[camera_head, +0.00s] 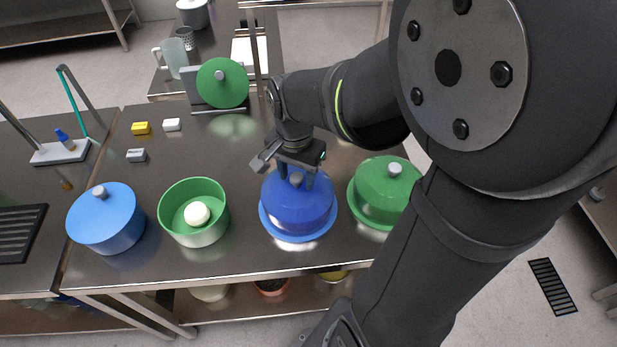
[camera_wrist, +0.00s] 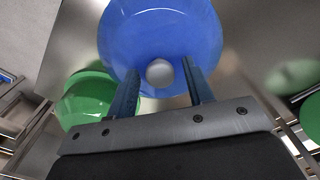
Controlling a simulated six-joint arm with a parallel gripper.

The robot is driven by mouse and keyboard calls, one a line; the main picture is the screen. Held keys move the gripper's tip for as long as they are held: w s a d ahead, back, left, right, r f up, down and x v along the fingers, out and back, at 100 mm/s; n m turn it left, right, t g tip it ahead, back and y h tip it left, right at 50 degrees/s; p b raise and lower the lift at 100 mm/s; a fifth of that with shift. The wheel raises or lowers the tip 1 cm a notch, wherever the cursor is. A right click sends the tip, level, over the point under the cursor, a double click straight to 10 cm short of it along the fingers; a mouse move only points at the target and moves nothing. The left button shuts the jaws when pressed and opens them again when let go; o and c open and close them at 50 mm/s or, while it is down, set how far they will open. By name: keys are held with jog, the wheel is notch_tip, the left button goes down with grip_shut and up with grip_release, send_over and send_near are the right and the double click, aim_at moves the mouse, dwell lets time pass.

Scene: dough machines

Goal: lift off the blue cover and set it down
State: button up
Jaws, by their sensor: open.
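A dark blue domed cover (camera_head: 298,212) with a round grey knob (camera_head: 296,179) sits on a blue base on the steel table. My gripper (camera_head: 297,174) is directly over it, with its two fingers apart on either side of the knob. In the wrist view the blue cover (camera_wrist: 165,28) fills the top middle, and the pale knob (camera_wrist: 159,72) lies between the fingertips. Gaps show beside the knob, but I cannot tell whether either finger touches it. A lighter blue lidded pot (camera_head: 105,220) stands at the left of the table.
A green pot (camera_head: 181,229) holding a white ball (camera_head: 197,213) stands left of the dark blue cover. A green domed cover (camera_head: 385,190) stands close on its right. A green disc (camera_head: 222,83) is upright behind. Small yellow and white blocks (camera_head: 141,128) lie at the back left.

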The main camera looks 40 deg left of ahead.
jog(key=c, duration=0.9)
jog(key=shift+r, duration=3.55)
